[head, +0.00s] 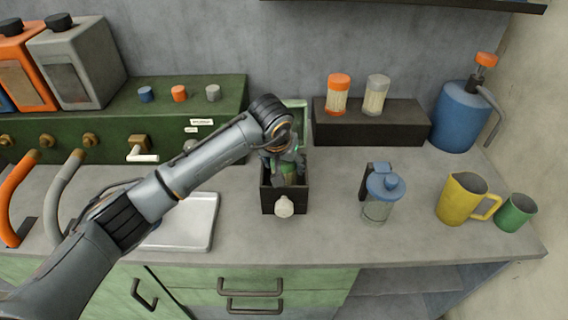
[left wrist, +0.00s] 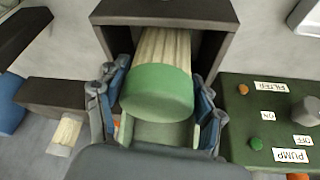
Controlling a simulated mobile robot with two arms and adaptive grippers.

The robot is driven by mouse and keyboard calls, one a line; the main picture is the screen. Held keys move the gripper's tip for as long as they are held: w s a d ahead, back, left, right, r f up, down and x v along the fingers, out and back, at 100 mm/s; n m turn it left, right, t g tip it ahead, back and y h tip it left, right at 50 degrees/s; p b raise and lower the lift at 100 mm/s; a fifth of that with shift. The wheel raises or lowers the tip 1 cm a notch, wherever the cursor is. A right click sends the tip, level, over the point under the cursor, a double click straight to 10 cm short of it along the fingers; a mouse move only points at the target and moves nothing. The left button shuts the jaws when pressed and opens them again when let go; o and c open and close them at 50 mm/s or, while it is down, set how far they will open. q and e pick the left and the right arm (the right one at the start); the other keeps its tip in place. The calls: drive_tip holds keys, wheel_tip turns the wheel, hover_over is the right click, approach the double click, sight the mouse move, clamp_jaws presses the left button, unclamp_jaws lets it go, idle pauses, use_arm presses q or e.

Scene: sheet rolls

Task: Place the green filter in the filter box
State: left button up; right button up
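The green filter (left wrist: 157,92) has a green round cap and a cream pleated body. In the left wrist view the pleated body lies within the walls of the dark filter box (left wrist: 222,14). In the head view the filter box (head: 266,199) is an open-topped dark box with a white knob on its front. My left gripper (head: 284,160) is above the box, pointing down. In the left wrist view its blue-padded fingers (left wrist: 158,100) are on both sides of the cap and appear to touch it. The lower end of the filter is hidden. My right gripper is not in view.
A light green frame (head: 303,123) stands behind the box. A dark shelf (head: 372,125) bears two cartridges (head: 338,93). To the right are a blue-lidded jar (head: 382,198), a yellow pitcher (head: 460,200) and a green cup (head: 515,213). A white tray (head: 190,229) lies left of the box.

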use_arm(q)
drive_tip(key=shift+o, duration=0.8)
drive_tip(key=shift+r, duration=0.45)
drive_tip(key=b+v, duration=0.1)
drive_tip(key=v, duration=1)
drive_tip(key=shift+r, duration=0.3)
drive_tip(key=shift+s, duration=0.15)
